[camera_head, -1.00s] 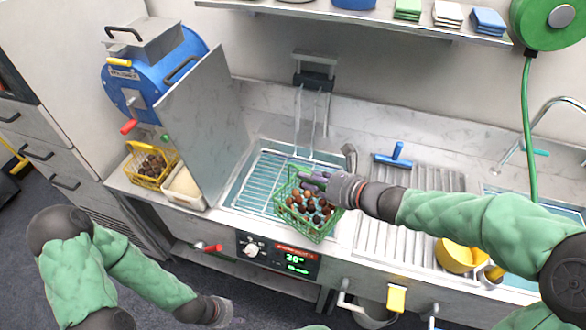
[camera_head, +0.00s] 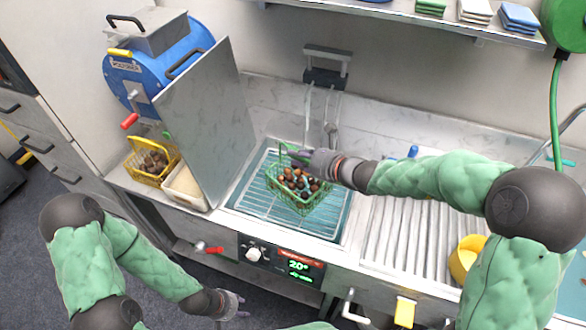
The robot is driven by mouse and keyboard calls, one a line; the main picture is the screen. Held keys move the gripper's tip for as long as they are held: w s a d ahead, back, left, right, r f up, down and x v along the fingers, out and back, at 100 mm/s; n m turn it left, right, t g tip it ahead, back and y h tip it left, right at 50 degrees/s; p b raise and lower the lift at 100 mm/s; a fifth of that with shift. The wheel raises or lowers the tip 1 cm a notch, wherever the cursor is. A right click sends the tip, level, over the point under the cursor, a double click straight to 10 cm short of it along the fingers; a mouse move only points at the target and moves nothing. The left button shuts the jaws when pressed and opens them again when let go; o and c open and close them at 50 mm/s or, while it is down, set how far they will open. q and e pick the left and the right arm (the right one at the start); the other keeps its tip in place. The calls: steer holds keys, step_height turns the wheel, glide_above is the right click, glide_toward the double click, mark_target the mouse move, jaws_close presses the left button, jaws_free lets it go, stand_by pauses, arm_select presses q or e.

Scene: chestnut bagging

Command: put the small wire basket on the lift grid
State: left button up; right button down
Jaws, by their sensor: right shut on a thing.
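The small green wire basket (camera_head: 300,203) holds several brown chestnuts and is over the lift grid. My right gripper (camera_head: 300,157) is shut on the basket's back rim or handle, which the hand partly hides. The lift grid (camera_head: 258,203) is a rack of pale wires in the teal basin, with its hanger rods rising at the back wall. I cannot tell whether the basket's bottom touches the wires. My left gripper (camera_head: 236,303) is low in front of the counter, away from the basket, and its fingers are too small to read.
A yellow basket of chestnuts (camera_head: 150,163) and a pale tub (camera_head: 186,185) stand left of the upright grey panel (camera_head: 205,120). A ribbed drainboard (camera_head: 385,235) lies to the right, with a yellow round thing (camera_head: 466,257) on it. A shelf runs above.

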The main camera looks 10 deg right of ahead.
steer(key=shift+w+a+f+b, duration=0.15)
steer(key=shift+w+f+b, duration=0.35)
steer(key=shift+f, duration=0.7)
steer(key=shift+w+a+f+b, duration=0.15)
steer(key=shift+w+f+b, duration=0.2)
steer(key=shift+w+f, duration=0.65)
steer(key=shift+w+a+f+b, duration=0.15)
steer(key=shift+w+f+b, duration=0.2)
steer(key=shift+f, duration=1.2)
steer(key=shift+f, duration=0.1)
steer(key=c, duration=1.1)
jaws_free()
steer(key=shift+s, duration=0.1)
steer(key=shift+o, duration=0.3)
steer(key=shift+s+d+r, duration=0.15)
steer(key=shift+s+r, duration=0.05)
steer(key=shift+r, duration=0.1)
steer(key=p+v, duration=0.3)
steer(key=v, duration=0.8)
steer(key=shift+s, duration=0.25)
